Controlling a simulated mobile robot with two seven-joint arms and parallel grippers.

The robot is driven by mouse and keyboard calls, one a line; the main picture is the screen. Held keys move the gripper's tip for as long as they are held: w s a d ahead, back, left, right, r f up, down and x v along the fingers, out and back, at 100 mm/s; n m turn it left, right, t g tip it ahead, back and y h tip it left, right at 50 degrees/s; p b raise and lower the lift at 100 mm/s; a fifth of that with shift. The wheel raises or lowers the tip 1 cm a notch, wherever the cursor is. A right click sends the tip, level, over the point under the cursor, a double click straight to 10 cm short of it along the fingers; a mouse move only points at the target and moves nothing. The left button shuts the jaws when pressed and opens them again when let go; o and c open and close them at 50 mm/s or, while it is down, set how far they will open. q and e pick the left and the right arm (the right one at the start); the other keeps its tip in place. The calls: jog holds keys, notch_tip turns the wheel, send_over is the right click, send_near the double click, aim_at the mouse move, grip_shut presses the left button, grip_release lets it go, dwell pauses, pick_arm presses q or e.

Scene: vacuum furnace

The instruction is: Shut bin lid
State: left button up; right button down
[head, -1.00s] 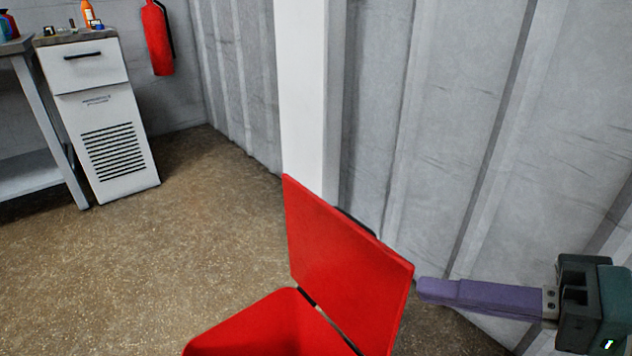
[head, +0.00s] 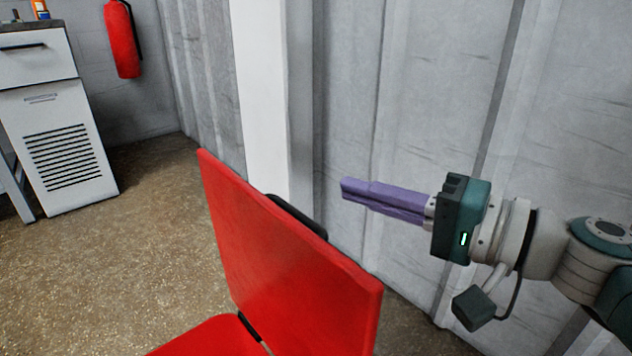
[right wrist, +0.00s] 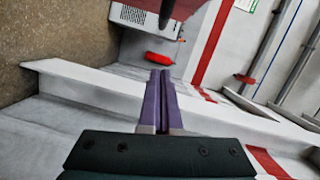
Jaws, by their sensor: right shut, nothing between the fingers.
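The red bin (head: 205,338) stands at the bottom of the head view, with most of its body below the picture edge. Its red lid (head: 290,262) stands up open, hinged along the bin's right side. A black piece (head: 297,215) shows behind the lid's upper edge. My right gripper (head: 343,190) has purple fingers that are shut and empty. In the head view it is right of the lid, above its upper edge, with wall seen between them. The fingers also show in the right wrist view (right wrist: 160,74), pressed together. My left gripper is not in view.
A grey corrugated wall (head: 430,110) and a white post (head: 260,100) stand behind the lid. A white cabinet (head: 70,110) and a red fire extinguisher (head: 122,40) are at the back left. The speckled floor (head: 150,240) left of the bin is clear.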

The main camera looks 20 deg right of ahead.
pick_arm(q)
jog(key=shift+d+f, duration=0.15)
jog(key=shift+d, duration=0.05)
pick_arm(e)
jog(key=a, duration=0.2)
jog(key=a+f, duration=0.1)
jog(key=a, duration=0.1)
jog(key=shift+a, duration=0.3)
